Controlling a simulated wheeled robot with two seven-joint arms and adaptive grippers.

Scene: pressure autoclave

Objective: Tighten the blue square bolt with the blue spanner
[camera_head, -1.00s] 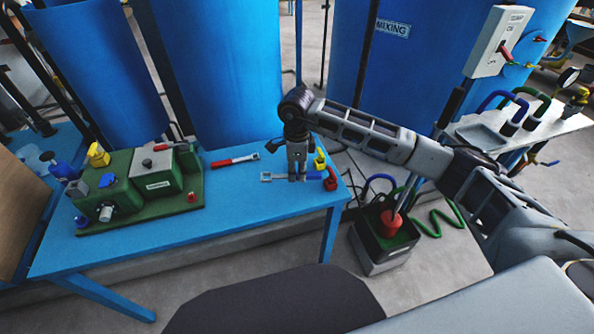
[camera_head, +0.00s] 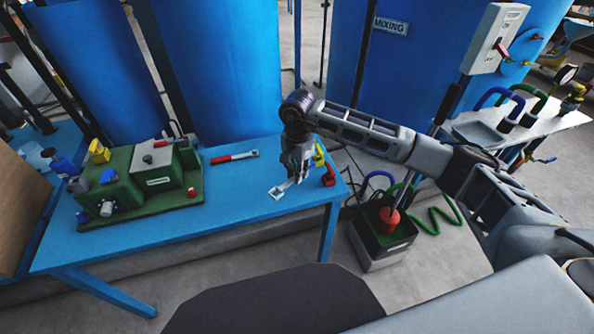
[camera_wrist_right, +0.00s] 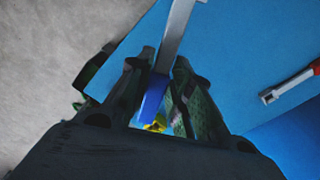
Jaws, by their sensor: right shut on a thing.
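My right gripper (camera_head: 297,178) points down over the right part of the blue table. It is shut on the blue spanner (camera_head: 278,192), whose pale open head sticks out to the front left. In the right wrist view the spanner's blue handle (camera_wrist_right: 155,97) lies between the fingers and its grey shaft runs up out of the picture. The blue bolt (camera_head: 108,176) is on the green machine (camera_head: 130,190) at the left of the table; its square shape is too small to make out. My left gripper is not in view.
A red-handled spanner (camera_head: 234,157) lies left of my right gripper. Yellow (camera_head: 319,155) and red (camera_head: 329,178) items stand at the table's right end. Blue tanks (camera_head: 225,75) stand behind.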

